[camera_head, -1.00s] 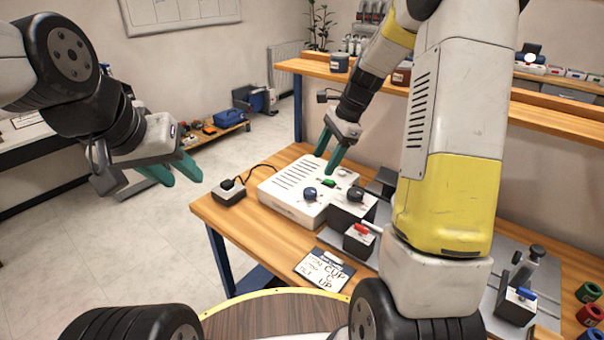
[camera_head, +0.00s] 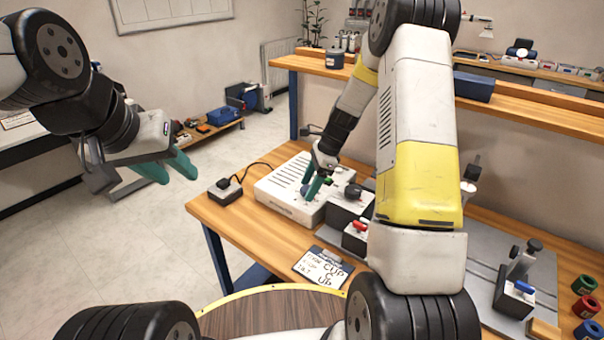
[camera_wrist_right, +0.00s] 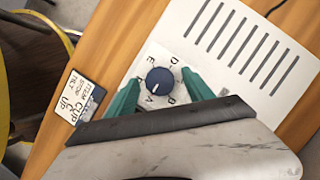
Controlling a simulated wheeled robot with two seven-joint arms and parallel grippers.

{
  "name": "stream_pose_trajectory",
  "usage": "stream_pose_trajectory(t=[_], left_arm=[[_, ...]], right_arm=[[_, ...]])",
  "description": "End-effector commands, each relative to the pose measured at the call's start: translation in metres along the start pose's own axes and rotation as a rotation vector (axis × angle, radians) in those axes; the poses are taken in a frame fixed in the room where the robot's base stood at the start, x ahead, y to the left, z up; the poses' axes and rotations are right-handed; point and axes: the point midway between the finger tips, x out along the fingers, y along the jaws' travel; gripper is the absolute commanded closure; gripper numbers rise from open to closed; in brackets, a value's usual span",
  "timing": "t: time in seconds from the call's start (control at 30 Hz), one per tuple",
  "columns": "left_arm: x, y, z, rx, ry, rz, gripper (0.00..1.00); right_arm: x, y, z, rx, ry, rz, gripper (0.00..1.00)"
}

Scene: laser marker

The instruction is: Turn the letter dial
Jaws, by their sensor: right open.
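The letter dial (camera_wrist_right: 160,81) is a round dark blue knob on the white control box (camera_head: 277,195), with letters including D, E, A and B printed around it. Its white mark points to the lower left in the right wrist view, towards the A side. My right gripper (camera_wrist_right: 160,79) is open, its teal fingers on either side of the knob; I cannot tell whether they touch it. In the head view my right gripper (camera_head: 314,188) mostly hides the dial. My left gripper (camera_head: 180,180) is open and empty, over the floor left of the bench.
A clipboard note (camera_head: 322,267) with CUP and UP on it lies at the bench's front edge. A second dark knob (camera_head: 353,191) and a red-handled block (camera_head: 356,234) stand right of the dial. A small black-topped box (camera_head: 225,188) with a cable sits to the left.

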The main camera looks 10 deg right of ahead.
Motion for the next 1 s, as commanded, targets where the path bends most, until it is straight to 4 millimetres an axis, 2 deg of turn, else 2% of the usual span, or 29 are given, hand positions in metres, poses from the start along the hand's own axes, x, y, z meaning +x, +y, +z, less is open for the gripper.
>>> stream_pose_trajectory(t=[0.2, 0.5, 0.77, 1.0], left_arm=[[0.0, 0.0, 0.0, 0.0, 0.0, 0.0, 0.64], [0.0, 0.0, 0.0, 0.0, 0.0, 0.0, 0.64], [0.0, 0.0, 0.0, 0.0, 0.0, 0.0, 0.64], [0.0, 0.0, 0.0, 0.0, 0.0, 0.0, 0.64]], right_arm=[[0.0003, 0.0, 0.0, 0.0, 0.0, 0.0, 0.41], [0.0001, 0.0, 0.0, 0.0, 0.0, 0.0, 1.0], [0.0002, -0.0005, -0.0001, -0.022, 0.0, 0.008, 1.0], [0.0003, -0.0015, 0.0001, -0.13, 0.0, 0.053, 1.0]])
